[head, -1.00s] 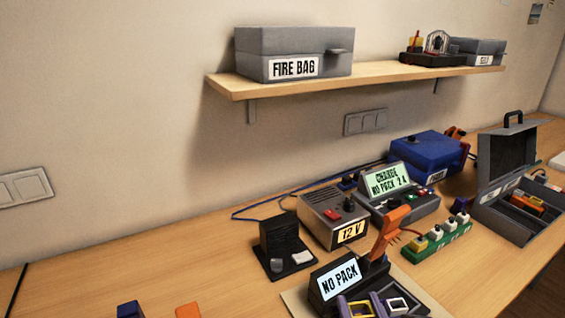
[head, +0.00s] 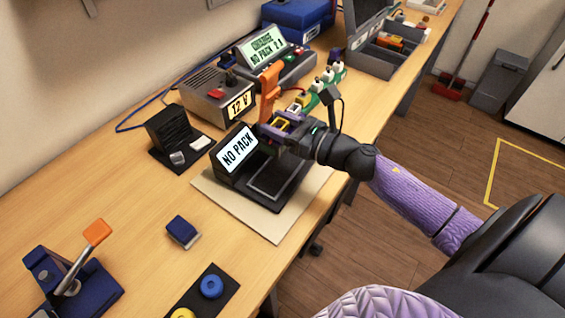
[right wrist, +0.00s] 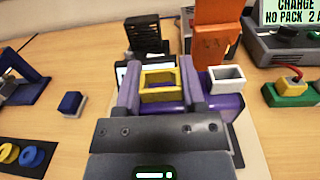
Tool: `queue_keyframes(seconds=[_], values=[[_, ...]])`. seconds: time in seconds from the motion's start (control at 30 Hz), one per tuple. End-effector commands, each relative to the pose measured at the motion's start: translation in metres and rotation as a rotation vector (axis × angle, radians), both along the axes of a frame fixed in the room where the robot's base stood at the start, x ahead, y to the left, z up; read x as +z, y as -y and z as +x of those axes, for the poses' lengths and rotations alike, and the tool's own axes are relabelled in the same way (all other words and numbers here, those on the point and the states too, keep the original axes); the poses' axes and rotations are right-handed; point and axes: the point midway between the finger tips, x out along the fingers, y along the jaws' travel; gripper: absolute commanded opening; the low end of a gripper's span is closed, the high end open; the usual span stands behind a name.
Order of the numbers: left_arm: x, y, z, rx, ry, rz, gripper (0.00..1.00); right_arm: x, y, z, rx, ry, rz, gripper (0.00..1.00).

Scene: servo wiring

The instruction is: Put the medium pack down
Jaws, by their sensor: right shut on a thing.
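The medium pack appears to be the purple block (right wrist: 214,104) with a yellow socket and a white socket. My right gripper (head: 284,127) is shut on it, and its two fingers (right wrist: 160,88) straddle the yellow socket in the right wrist view. In the head view the purple pack (head: 291,127) is small and partly hidden by the gripper. It is held beside the orange lever, behind the bare plate of the black station (head: 275,182) whose display reads NO PACK. I cannot tell whether it touches anything below. My left gripper is out of view.
The station stands on a beige mat (head: 270,228). A 12 V supply (head: 215,93), a charger (head: 277,58) and a green strip (head: 330,77) stand behind. A small blue block (head: 182,231) and a blue lever device (head: 75,280) are at front left. Bare tabletop lies between.

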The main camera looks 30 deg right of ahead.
Motion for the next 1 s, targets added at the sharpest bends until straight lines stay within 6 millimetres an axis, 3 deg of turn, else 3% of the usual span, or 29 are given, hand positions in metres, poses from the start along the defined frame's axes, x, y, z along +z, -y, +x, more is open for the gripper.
queue_keyframes(seconds=[0.03, 0.1, 0.4, 0.8, 0.83, 1.0], values=[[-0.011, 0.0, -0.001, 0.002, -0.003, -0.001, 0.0, -0.018, 0.0, 0.0, -0.003, -0.004, 0.005, 0.0], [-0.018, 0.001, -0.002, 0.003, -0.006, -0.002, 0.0, -0.033, 0.0, 0.0, -0.003, -0.004, 0.005, 0.0], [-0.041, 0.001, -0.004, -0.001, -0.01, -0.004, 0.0, -0.087, -0.001, 0.0, -0.001, -0.001, 0.003, 0.0], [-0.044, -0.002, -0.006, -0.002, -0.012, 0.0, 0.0, -0.092, -0.001, 0.0, 0.0, 0.0, 0.0, 0.0], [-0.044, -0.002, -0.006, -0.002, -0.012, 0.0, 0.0, -0.092, -0.001, 0.0, 0.0, -0.001, 0.0, 0.53], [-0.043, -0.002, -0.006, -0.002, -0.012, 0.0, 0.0, -0.091, -0.001, 0.0, 0.0, -0.001, 0.0, 0.86]])
